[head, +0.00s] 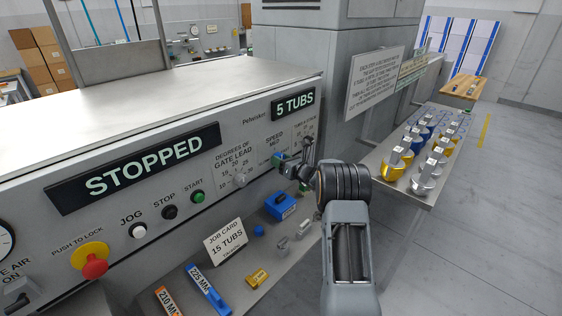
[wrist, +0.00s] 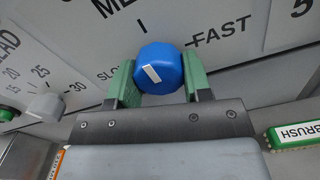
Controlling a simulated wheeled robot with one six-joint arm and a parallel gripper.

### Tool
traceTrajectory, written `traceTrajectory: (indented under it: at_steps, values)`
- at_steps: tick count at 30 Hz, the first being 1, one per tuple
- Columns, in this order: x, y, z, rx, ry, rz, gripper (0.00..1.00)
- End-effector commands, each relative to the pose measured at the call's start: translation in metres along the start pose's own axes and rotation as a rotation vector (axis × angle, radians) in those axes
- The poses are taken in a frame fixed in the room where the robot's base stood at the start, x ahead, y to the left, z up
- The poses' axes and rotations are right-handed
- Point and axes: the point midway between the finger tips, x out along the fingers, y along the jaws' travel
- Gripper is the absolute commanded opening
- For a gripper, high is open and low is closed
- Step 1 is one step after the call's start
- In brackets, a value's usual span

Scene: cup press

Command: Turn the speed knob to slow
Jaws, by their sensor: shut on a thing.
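The speed knob is blue with a short white mark on its face; it shows in the wrist view (wrist: 172,62) and, partly hidden, in the head view. Its dial (wrist: 235,30) has MED above the knob, SLOW at its left and FAST at its right. The white mark sits left of the knob's centre, on the SLOW side; its exact heading is hard to tell. My gripper (wrist: 160,85) is shut on the knob, one green finger pad on each side. In the head view my gripper (head: 282,160) is at the panel.
The gate lead knob (head: 239,180) is left of the speed knob. A STOPPED display (head: 140,168) and a 5 TUBS display (head: 294,104) are on the panel. A job card (head: 225,245), a blue box (head: 280,205) and small blocks stand on the shelf below.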

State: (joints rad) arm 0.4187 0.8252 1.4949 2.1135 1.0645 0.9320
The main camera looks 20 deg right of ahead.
Motion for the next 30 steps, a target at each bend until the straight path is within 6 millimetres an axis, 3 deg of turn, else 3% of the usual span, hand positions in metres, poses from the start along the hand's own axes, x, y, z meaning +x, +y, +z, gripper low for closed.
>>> traceTrajectory:
  at_steps: [8,30]
  values:
    - [0.0002,-0.0026,-0.0071,-0.124,-0.002,0.001,0.22]
    - [0.0000,-0.0051,-0.0073,-0.814,-0.002,-0.001,0.22]
